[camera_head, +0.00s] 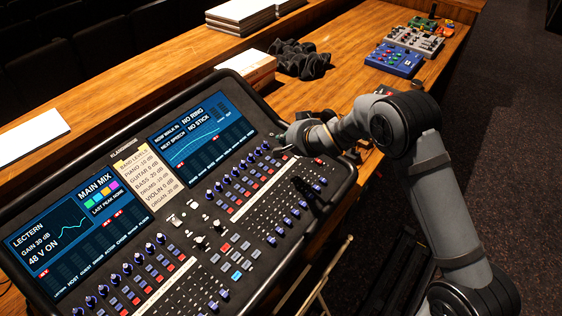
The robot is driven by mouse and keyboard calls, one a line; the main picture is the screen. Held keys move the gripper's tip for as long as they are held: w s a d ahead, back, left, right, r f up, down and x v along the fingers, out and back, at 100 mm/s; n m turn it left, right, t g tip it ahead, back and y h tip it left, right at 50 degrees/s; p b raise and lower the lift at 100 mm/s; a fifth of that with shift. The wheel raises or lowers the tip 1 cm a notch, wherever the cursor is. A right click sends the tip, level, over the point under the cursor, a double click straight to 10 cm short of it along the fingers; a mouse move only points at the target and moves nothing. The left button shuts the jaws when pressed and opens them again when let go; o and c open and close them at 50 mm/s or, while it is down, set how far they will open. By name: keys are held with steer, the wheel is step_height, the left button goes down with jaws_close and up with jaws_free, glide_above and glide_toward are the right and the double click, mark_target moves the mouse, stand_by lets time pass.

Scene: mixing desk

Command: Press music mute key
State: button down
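The mixing desk (345,181) is a large black console with two screens, rows of blue knobs, faders and small coloured keys. Red, likely mute, keys run in a row under the knobs on the left bank (148,290) and the right bank (255,186). Their labels are too small to read, so I cannot tell which is the music mute key. My gripper (286,147) is over the upper right part of the desk, near the right end of the right bank. Its fingers are small and dark here; whether it touches the desk is unclear.
A cream note (147,178) with band levels lies between the screens. Behind the desk are a stack of books or papers (246,68), a black cloth-like heap (299,59) and a blue pedal-like box (394,60). A white sheet (30,135) lies at the left.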

steer(key=shift+m, duration=0.6)
steer(key=shift+a+f, duration=0.1)
steer(key=b, duration=0.6)
glide_above(281, 167)
step_height(281, 167, down, 8)
steer(key=shift+s+r, duration=0.15)
steer(key=shift+r, duration=0.1)
steer(key=shift+f+b, duration=0.45)
steer(key=shift+f, duration=0.15)
steer(key=shift+f, duration=0.1)
steer(key=shift+f+b, duration=0.3)
steer(key=shift+b, duration=0.25)
